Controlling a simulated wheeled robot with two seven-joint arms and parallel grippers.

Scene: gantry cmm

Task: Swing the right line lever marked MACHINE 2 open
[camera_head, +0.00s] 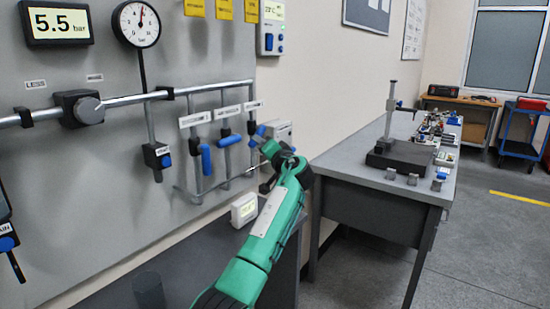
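A grey wall panel (110,190) carries several vertical lines with blue levers under white labels too small to read. The left lever (206,159) hangs down along its pipe. The middle lever (230,140) lies nearly level across its pipe. The right line lever (256,137), under the rightmost label (253,106), shows as a tilted blue handle, partly behind my gripper; I cannot read MACHINE 2 on it. My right gripper (266,146), on the green arm, is at this lever. Its fingers are too small and hidden to tell contact or opening. My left gripper is out of view.
A display (58,24) reads 5.5 bar beside a round gauge (136,23). A grey table (345,166) with a stand and small parts is at right.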

